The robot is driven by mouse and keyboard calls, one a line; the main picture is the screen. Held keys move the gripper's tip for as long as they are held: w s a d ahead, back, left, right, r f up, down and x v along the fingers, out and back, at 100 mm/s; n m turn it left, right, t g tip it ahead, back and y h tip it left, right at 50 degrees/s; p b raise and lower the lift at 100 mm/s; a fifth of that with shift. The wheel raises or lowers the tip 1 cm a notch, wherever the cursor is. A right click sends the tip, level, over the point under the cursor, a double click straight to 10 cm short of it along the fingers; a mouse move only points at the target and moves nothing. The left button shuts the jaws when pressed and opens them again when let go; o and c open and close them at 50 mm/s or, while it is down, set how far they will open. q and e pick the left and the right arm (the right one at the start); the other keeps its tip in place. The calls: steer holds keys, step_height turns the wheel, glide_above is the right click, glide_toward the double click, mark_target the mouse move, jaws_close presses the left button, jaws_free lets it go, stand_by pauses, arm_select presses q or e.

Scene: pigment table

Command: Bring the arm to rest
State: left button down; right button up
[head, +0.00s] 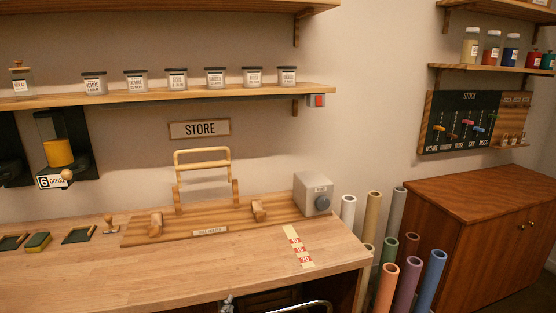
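Neither of my grippers can be made out in the head view. A small grey metallic piece (227,303) shows at the bottom edge, below the table's front edge; I cannot tell what it belongs to. The wooden table (190,267) fills the lower left and middle. On it stands a wooden board (185,235) with a raised wooden frame (203,152).
A grey box with a dial (313,194) stands at the board's right end. A marked strip (298,246) lies near the right edge. Several coloured tubes (408,285) stand right of the table, before a brown cabinet (450,225). The table's front middle is clear.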

arm_select(q)
steer(key=s+a+f+n+g, duration=0.1)
steer(key=s+a+f+g, duration=0.1)
steer(key=s+f, duration=0.5)
steer(key=s+a+f+n+g, duration=0.2)
steer(key=s+f, duration=0.5)
steer(key=s, duration=1)
steer(key=s+a+f+n+g, duration=0.1)
steer(key=s+a+f+g, duration=0.1)
steer(key=s+f, duration=0.5)
steer(key=s, duration=0.5)
steer(key=shift+a+f+n+g, duration=0.3)
steer(key=shift+f+n, duration=0.05)
steer(key=shift+n, duration=0.05)
arm_select(e)
steer(key=shift+s+a+f, duration=0.1)
steer(key=shift+s, duration=0.45)
steer(key=shift+w+a, duration=0.1)
steer(key=shift+w, duration=0.45)
steer(key=shift+s, duration=0.15)
steer(key=shift+w+r, duration=0.25)
steer(key=shift+w, duration=0.1)
